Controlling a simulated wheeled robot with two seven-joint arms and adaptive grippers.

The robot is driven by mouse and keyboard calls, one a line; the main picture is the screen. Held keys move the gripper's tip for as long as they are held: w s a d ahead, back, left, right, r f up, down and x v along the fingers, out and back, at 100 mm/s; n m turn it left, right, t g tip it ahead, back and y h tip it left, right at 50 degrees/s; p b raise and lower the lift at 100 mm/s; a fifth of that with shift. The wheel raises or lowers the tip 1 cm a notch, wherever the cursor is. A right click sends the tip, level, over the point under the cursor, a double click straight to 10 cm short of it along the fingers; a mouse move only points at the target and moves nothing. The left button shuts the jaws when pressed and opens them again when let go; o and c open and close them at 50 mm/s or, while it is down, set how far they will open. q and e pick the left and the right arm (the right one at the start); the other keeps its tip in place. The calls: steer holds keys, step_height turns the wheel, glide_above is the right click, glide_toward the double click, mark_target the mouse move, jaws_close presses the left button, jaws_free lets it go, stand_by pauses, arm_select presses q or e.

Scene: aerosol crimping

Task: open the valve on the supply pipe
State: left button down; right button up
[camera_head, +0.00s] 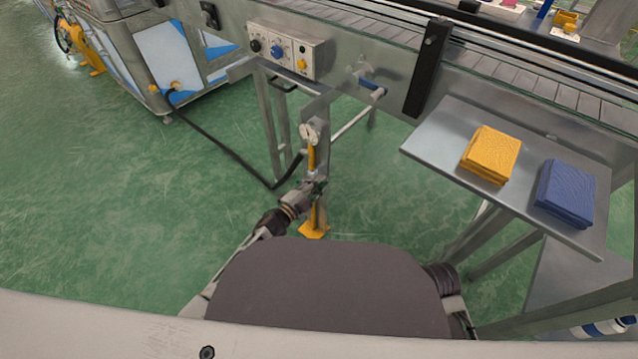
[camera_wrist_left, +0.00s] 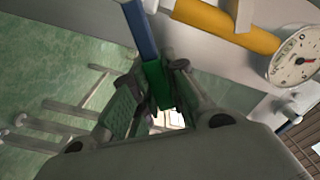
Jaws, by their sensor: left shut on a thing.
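A bright green part shows at the lever's end. In the head view my left gripper (camera_head: 316,186) is at the pipe's middle and hides the lever. My right arm shows only in part at the lower right; its gripper is out of view.
A conveyor (camera_head: 395,40) runs behind the pipe, with a control box (camera_head: 287,50) on its side. A side shelf (camera_head: 440,140) at right holds a yellow folded cloth (camera_head: 490,153) and a blue one (camera_head: 565,193). A black hose (camera_head: 225,150) crosses the green floor, open at left.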

stand_by(0.5)
arm_select(q)
steer(key=c, duration=1.4)
jaws_free()
steer(key=shift+s+a, duration=0.15)
steer(key=shift+v, duration=5.85)
